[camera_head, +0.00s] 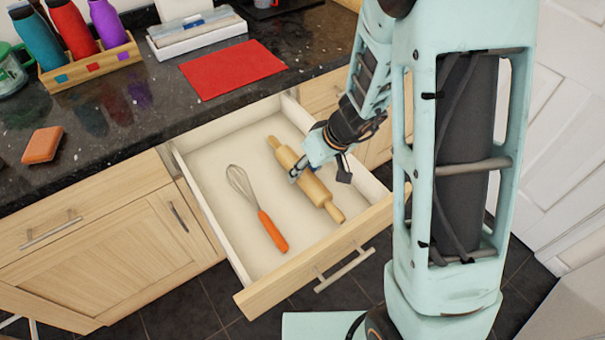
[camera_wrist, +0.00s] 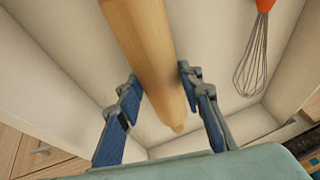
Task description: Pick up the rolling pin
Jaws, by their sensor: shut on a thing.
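A light wooden rolling pin (camera_head: 315,188) is in the open drawer (camera_head: 196,198), slanting from upper left to lower right in the head view. My gripper (camera_head: 306,170) reaches into the drawer from above and is shut on the pin near its middle. In the wrist view the pin (camera_wrist: 150,55) runs between the two blue-padded fingers of my gripper (camera_wrist: 158,95), one finger on each side. I cannot tell whether the pin rests on the drawer floor or is slightly raised.
A whisk with an orange handle (camera_head: 272,231) lies in the drawer left of the pin; it also shows in the wrist view (camera_wrist: 255,50). The drawer walls surround both. Above, the dark counter holds a red mat (camera_head: 232,69), an orange sponge (camera_head: 42,145) and bottles in a wooden box (camera_head: 92,66).

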